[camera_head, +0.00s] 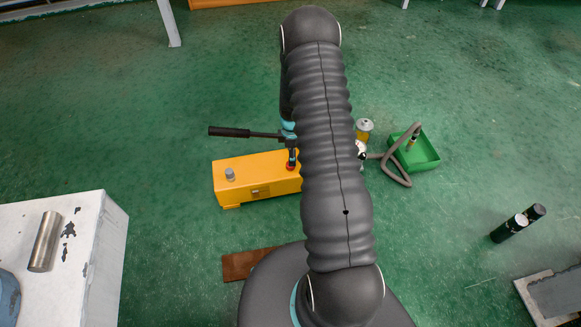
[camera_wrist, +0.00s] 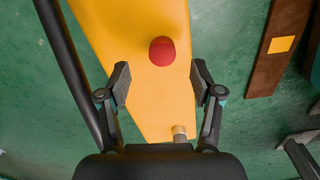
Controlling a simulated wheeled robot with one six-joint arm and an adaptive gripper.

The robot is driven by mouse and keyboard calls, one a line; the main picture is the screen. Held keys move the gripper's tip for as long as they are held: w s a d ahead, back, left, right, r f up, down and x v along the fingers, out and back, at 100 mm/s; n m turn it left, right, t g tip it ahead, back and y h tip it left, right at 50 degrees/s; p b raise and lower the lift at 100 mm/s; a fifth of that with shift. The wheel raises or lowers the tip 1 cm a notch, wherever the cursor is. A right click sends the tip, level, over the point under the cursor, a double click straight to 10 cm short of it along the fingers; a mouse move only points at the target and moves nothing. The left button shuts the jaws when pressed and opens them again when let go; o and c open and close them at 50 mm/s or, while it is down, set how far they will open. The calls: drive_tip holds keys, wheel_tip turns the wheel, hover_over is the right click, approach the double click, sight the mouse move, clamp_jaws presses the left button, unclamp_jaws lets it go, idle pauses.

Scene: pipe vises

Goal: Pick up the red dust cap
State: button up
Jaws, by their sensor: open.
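The red dust cap (camera_wrist: 162,50) stands on top of a yellow box (camera_wrist: 150,105) in the wrist view. My gripper (camera_wrist: 160,72) is open above the box, with one finger to each side of the cap in the picture. The cap shows slightly beyond the fingertips, and I see no contact. In the head view a small red spot of the cap (camera_head: 291,166) shows near the right part of the yellow box (camera_head: 240,187), just below my gripper. My arm hides the box's right end there.
A black-handled lever (camera_head: 230,132) extends left behind the box; a dark bar (camera_wrist: 68,70) runs beside my left finger. A metal knob (camera_head: 230,174) stands on the box. A green tray (camera_head: 424,154) with a grey hose (camera_head: 396,170) lies right. A white block (camera_head: 90,250) stands front left.

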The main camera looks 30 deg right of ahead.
drive_tip(key=shift+a+f, duration=0.15)
drive_tip(key=shift+f, duration=1.25)
drive_tip(key=shift+a+f, duration=0.15)
drive_tip(key=shift+f, duration=1.25)
drive_tip(key=c, duration=1)
